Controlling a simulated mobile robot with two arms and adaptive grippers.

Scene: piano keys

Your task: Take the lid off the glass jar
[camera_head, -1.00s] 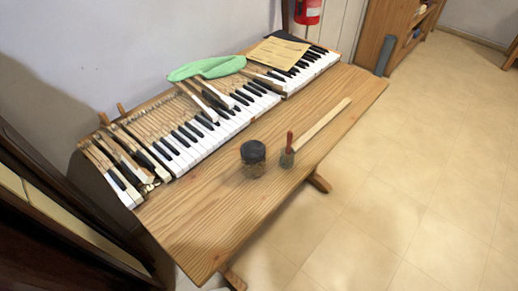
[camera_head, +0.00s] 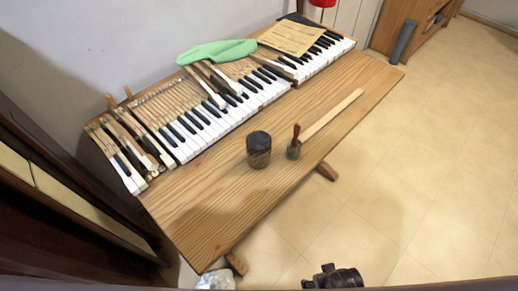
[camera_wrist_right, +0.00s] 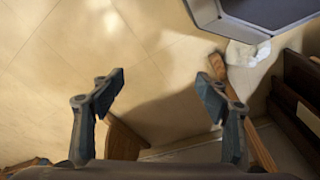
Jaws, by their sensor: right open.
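The glass jar (camera_head: 259,159) stands upright on the wooden table in the head view, near its front edge. Its dark lid (camera_head: 258,140) sits on top of it. My right gripper (camera_wrist_right: 162,82) is open and empty in the right wrist view, with its two fingers wide apart above the floor. A dark part of my right arm shows at the bottom edge of the head view, off the table and well apart from the jar. The jar does not show in the right wrist view. My left gripper is in neither view.
A small pot with a red-handled tool (camera_head: 295,145) stands just right of the jar, by a long wooden strip (camera_head: 332,115). Piano keys (camera_head: 205,130), a green cloth (camera_head: 215,51) and a paper sheet (camera_head: 291,37) lie behind. The table's front left (camera_head: 205,215) is clear.

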